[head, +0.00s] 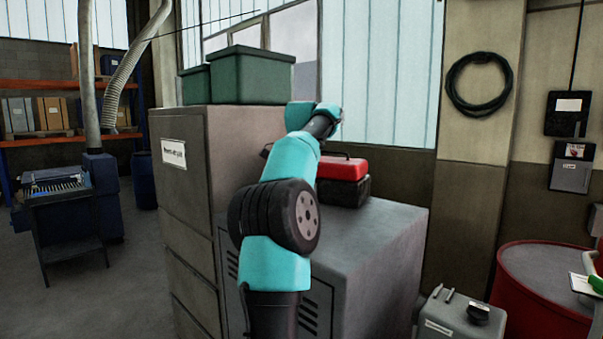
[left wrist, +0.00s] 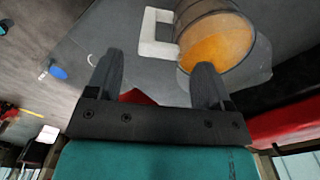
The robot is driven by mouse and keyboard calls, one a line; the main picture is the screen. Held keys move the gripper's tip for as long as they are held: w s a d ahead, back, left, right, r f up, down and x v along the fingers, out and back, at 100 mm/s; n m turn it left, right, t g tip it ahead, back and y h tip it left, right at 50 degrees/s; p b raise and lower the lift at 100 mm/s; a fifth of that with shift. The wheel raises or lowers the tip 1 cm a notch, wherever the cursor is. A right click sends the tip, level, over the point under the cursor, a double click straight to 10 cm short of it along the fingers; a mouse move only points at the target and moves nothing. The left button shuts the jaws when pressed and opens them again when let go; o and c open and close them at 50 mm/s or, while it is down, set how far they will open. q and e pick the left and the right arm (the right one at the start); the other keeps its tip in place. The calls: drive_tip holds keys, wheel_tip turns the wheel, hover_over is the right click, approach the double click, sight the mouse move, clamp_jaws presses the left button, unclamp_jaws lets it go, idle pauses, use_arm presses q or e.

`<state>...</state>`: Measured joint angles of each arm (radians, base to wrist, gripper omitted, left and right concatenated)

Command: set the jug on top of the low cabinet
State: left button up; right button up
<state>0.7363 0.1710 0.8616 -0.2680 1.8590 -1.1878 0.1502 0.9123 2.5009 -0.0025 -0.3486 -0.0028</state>
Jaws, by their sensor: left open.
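The jug (left wrist: 217,38) shows in the left wrist view as a round, clear vessel with orange liquid in it and a white C-shaped handle (left wrist: 152,32). It is on a grey surface that looks like the top of the low cabinet; I cannot tell whether it stands fully upright. My left gripper (left wrist: 158,62) is open and empty, with the handle beyond its fingertips and the right-hand finger overlapping the jug's edge in the picture. In the head view the low grey cabinet (head: 375,248) is in the middle; my arm hides the jug and gripper there. My right gripper is not seen.
A red and black toolbox (head: 343,170) sits at the back of the low cabinet. A tall grey cabinet (head: 187,215) with green boxes (head: 250,76) on top stands to the left. A grey case (head: 460,315) and red drum (head: 540,285) are at right. The cabinet's front-right top is clear.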

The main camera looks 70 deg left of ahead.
use_arm(q)
drive_tip(key=shift+r, duration=1.65)
